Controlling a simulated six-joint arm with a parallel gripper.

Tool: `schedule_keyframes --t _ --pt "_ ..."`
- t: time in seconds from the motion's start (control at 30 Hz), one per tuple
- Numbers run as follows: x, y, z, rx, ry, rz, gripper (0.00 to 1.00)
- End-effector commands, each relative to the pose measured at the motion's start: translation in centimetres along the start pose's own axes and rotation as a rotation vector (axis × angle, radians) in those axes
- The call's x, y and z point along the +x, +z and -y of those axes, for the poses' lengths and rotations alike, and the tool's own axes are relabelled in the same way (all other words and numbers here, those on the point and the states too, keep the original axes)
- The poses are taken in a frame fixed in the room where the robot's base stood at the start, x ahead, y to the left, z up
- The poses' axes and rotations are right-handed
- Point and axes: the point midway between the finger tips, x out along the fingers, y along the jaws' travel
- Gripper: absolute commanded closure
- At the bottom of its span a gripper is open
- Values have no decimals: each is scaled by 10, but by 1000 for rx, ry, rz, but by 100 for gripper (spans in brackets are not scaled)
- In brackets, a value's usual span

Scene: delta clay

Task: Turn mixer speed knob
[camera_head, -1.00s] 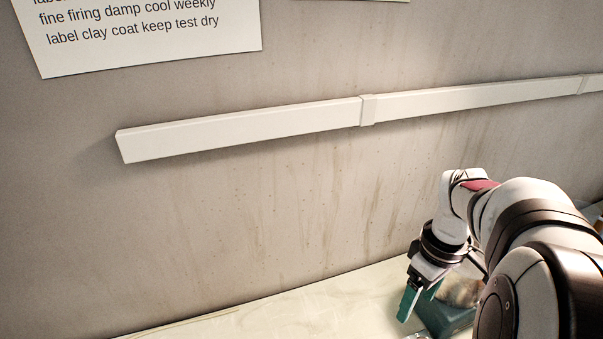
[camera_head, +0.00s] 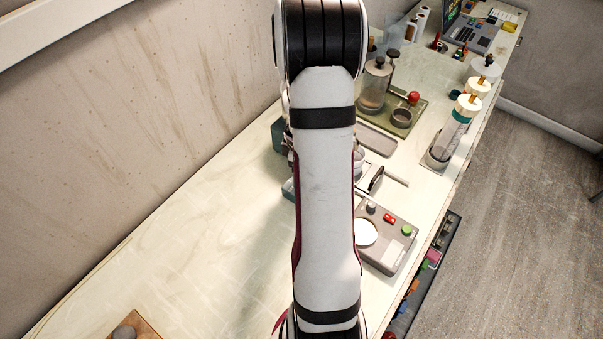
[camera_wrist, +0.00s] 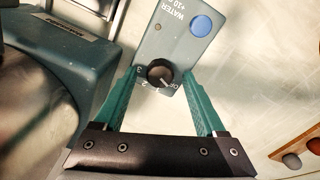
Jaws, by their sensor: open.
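A round black knob (camera_wrist: 160,74) with a pale pointer mark sits on a grey-green control panel (camera_wrist: 165,42) in the wrist view. Printed marks 3, 2, 1 and what reads as "OFF" curve around its near side. The pointer faces near the "OFF" marking. My gripper (camera_wrist: 158,79) is open, with one green finger on each side of the knob. Whether either finger touches the knob I cannot tell. In the head view my arm hides the gripper and the knob.
A dark teal housing (camera_wrist: 55,75) stands to the left. In the head view, a grey button box (camera_head: 392,250) lies right of my arm.

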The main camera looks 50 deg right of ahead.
Motion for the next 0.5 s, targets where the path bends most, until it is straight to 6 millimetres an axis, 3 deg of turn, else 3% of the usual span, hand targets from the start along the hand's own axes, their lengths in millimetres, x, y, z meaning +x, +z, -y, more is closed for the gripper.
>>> schedule_keyframes --t 0.3,0.5 --pt "5 0 0 0 0 0 27" --pt "5 0 0 0 0 0 61"
